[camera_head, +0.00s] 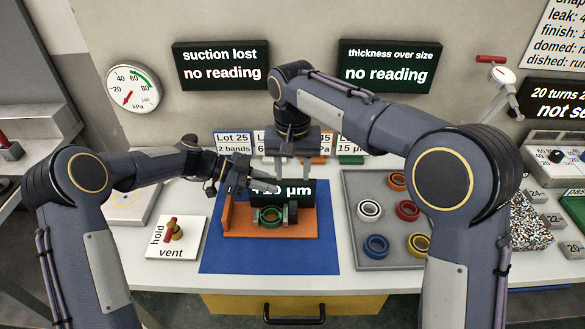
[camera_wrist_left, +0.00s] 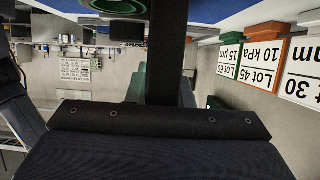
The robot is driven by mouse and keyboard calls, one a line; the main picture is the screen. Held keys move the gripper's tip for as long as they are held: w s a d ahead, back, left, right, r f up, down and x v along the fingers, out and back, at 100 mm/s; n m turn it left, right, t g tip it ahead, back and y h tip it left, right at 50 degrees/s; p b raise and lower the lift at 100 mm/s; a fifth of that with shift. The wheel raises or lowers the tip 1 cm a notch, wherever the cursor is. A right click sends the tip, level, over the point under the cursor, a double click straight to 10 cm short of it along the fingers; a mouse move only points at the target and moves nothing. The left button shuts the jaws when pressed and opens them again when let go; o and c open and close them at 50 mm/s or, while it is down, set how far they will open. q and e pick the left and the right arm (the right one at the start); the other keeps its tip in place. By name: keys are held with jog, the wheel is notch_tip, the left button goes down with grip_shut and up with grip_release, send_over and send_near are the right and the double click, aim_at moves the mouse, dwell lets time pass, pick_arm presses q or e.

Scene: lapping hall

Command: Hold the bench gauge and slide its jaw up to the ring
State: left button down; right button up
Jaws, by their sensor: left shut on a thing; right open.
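The bench gauge (camera_head: 240,230) has an orange base on a blue mat, with a dark display (camera_head: 298,188) that is partly covered. A green ring (camera_head: 268,215) sits on its base; a green rim also shows at the top of the left wrist view (camera_wrist_left: 118,6). A dark grey jaw (camera_head: 291,212) stands just right of the ring; any gap is too small to tell. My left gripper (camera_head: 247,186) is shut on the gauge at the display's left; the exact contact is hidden. My right gripper (camera_head: 291,178) points down, open and empty, above the jaw and before the display.
A grey tray (camera_head: 348,240) with several coloured rings is to the right. A hold/vent plate (camera_head: 162,246) with a red-handled valve is to the left. Lot cards (camera_head: 232,141) stand behind the gauge. The blue mat (camera_head: 220,262) is bare in front.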

pick_arm(q)
jog(key=c, duration=1.2)
grip_release()
